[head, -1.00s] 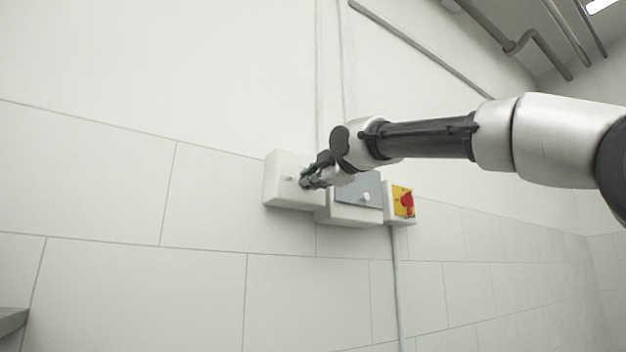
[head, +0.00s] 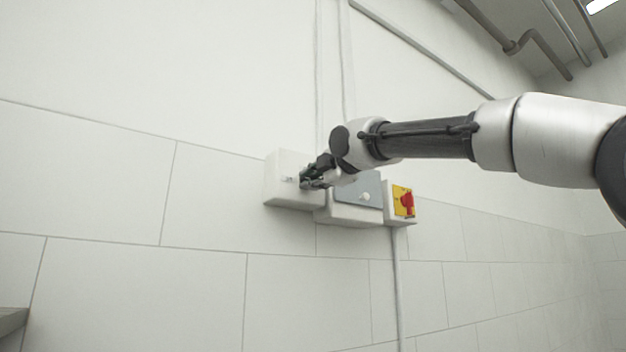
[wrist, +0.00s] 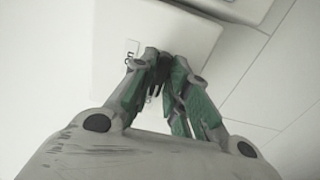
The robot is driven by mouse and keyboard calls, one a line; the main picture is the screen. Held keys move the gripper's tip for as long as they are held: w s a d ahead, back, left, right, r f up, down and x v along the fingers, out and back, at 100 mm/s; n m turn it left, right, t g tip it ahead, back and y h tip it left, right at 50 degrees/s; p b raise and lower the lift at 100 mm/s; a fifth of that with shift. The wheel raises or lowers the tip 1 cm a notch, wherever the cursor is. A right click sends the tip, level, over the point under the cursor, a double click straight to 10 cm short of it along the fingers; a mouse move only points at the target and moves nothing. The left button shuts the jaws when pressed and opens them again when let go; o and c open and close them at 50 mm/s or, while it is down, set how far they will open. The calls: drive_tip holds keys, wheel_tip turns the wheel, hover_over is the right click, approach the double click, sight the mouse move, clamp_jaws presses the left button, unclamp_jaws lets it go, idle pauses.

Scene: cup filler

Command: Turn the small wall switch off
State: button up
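The white wall box (head: 284,197) at the left of the group carries a small pale mark or switch part (head: 289,179) on its front. In the wrist view, the box face (wrist: 190,30) shows a small label reading "on" (wrist: 131,53). My gripper (head: 306,180) is at the right part of this box's front, right of the small mark. In the wrist view, my gripper (wrist: 163,62) has its fingertips drawn together, with nothing clearly held between them. The fingers cover part of the box face, and the switch lever cannot be made out.
A grey-fronted box (head: 350,214) with a white knob (head: 365,197) adjoins on the right, partly behind my gripper. Further right is a yellow plate (head: 398,191) with a red rotary handle (head: 407,203). The tiled wall on the left is clear.

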drive_tip(key=shift+o, duration=0.8)
drive_tip(key=v, duration=1.2)
